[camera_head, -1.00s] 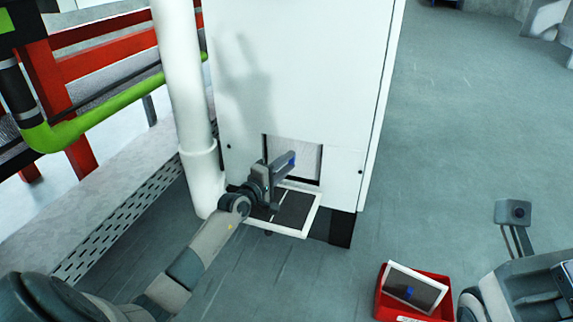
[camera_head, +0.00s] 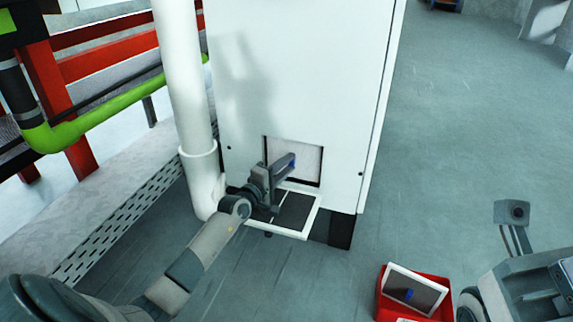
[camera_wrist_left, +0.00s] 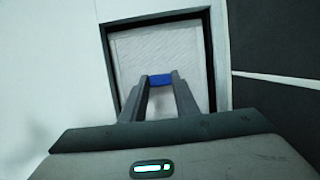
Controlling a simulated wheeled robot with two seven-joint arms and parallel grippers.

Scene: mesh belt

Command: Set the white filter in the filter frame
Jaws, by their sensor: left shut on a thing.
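The white filter (camera_head: 308,160) is in the square opening of the white cabinet, within the dark filter frame (camera_wrist_left: 209,62). It also shows in the left wrist view (camera_wrist_left: 180,50), with dark frame edges along its top, left and right. My left gripper (camera_head: 289,163) is in front of it, shut on the filter's blue tab (camera_wrist_left: 160,80). A dark gap shows along the filter's lower edge in the head view. Whether it is fully seated I cannot tell. My right arm shows at the lower right, but its fingertips are not visible.
A hinged cover (camera_head: 310,224) with dark panels hangs open below the opening. A red bin (camera_head: 440,310) at the lower right holds a dark-faced filter (camera_head: 425,294) with a blue tab. A white pipe (camera_head: 184,80) stands close left of the cabinet.

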